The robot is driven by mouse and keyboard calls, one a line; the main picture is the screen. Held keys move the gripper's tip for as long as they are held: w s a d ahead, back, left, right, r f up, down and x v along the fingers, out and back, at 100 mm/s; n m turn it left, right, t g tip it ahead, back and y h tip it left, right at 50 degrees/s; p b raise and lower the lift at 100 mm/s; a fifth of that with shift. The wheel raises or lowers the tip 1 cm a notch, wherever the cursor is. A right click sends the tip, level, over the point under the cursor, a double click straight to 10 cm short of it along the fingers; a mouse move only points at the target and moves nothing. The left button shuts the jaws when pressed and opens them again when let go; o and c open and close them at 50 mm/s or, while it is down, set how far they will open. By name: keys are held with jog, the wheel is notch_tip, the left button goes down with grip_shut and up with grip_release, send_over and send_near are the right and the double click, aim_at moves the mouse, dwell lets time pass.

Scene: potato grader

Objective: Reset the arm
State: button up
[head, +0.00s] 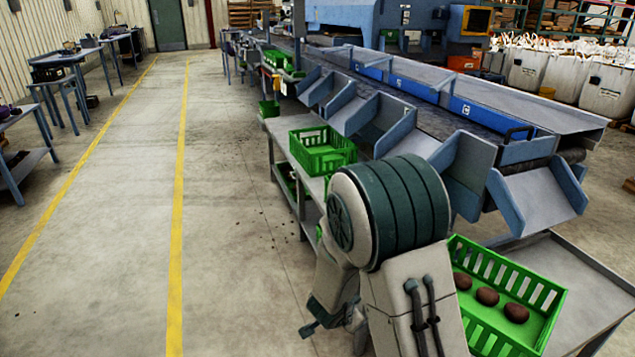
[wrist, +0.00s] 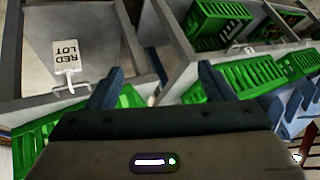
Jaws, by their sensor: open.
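My arm stands folded in the lower middle of the head view. My gripper (head: 318,316) hangs low to the left of it, partly hidden by my own arm links, over the floor beside the grader's bench. In the wrist view my gripper (wrist: 160,85) shows two blue fingers spread apart, with nothing between them.
A green crate (head: 552,297) with several potatoes is right of my arm. A green crate (head: 345,152) stands on the bench beside the grader (head: 420,90). In the wrist view a "RED LOT" tag (wrist: 70,48) appears upside down. The floor aisle (head: 120,230) at left is clear.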

jog(key=s+a+r+n+y+p, duration=0.1)
jog(key=s+r+n+y+p, duration=0.2)
jog(key=r, duration=0.8)
jog(key=s+a+r+n+y+p, duration=0.15)
jog(key=r+p, duration=0.35)
jog(key=r, duration=0.6)
jog(key=s+d+r+n+g+p, duration=0.2)
jog(key=s+d+r+n+p, duration=0.1)
jog(key=s+r, duration=0.5)
jog(key=s+d+r+n+g+h+p, duration=0.1)
jog(key=s+d+r+p, duration=0.4)
jog(key=s, duration=0.5)
notch_tip(320, 180, up, 4)
jog(key=shift+d+f+n+g+p, duration=0.15)
jog(key=shift+d+n+g+p, duration=0.15)
jog(key=shift+d+n+g, duration=0.5)
jog(key=shift+w+d+n+h, duration=0.1)
jog(key=shift+n+h, duration=0.15)
